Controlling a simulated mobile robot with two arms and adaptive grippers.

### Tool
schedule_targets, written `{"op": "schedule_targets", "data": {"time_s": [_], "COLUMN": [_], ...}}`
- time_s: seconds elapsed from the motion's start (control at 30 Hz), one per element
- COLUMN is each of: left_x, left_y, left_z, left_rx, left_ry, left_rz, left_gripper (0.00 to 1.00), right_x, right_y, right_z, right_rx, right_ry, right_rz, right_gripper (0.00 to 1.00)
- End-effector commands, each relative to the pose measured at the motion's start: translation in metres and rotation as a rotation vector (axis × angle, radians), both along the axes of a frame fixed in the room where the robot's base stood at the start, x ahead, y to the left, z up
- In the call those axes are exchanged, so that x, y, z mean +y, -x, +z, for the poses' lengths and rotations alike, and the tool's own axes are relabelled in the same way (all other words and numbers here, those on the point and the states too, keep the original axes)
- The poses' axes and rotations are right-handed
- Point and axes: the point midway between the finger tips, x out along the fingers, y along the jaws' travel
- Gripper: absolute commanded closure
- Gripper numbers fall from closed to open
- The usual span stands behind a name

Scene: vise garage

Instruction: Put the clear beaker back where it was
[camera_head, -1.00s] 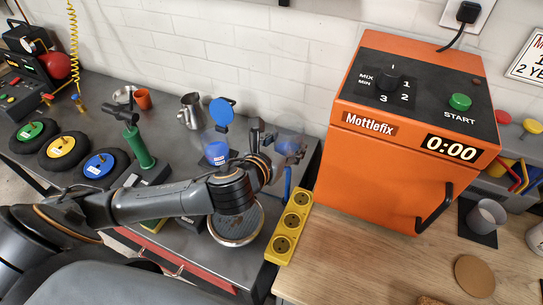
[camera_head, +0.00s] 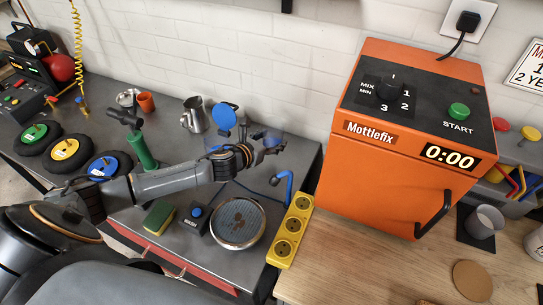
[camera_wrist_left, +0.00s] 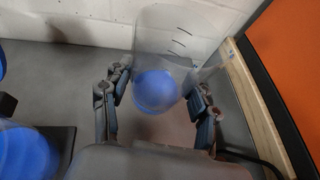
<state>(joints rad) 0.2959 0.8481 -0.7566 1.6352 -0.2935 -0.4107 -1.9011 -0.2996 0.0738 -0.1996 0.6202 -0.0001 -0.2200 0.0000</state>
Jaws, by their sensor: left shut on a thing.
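My left gripper (camera_head: 268,150) is over the back right part of the grey bench. It is shut on the clear beaker (camera_head: 272,136), which has something blue inside. In the left wrist view the clear beaker (camera_wrist_left: 172,45) stands between the two fingers, with dark graduation marks on its wall and a blue round patch low in it. I cannot tell whether its base touches the bench. My right gripper is not in view.
A second clear vessel with blue in it (camera_wrist_left: 22,150) is left of the gripper. The orange Mottlefix machine (camera_head: 385,180) stands right.

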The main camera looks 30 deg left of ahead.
Motion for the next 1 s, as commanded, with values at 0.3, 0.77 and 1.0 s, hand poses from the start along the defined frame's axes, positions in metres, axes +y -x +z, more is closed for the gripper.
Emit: {"op": "schedule_targets", "data": {"time_s": [0.3, 0.77, 1.0], "left_x": [0.000, 0.000, 0.000], "left_y": [0.000, 0.000, 0.000], "left_z": [-0.038, -0.064, -0.067], "left_rx": [0.001, -0.002, -0.001], "left_ry": [0.001, -0.001, -0.001], "left_rz": [0.003, 0.001, 0.001], "left_gripper": [0.80, 0.80, 0.26], "right_x": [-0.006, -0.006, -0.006], "right_y": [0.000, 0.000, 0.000], "right_z": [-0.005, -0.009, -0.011], "right_rx": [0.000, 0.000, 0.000], "right_ry": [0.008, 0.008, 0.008], "right_rz": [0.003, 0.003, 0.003], "right_gripper": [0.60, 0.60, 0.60]}}
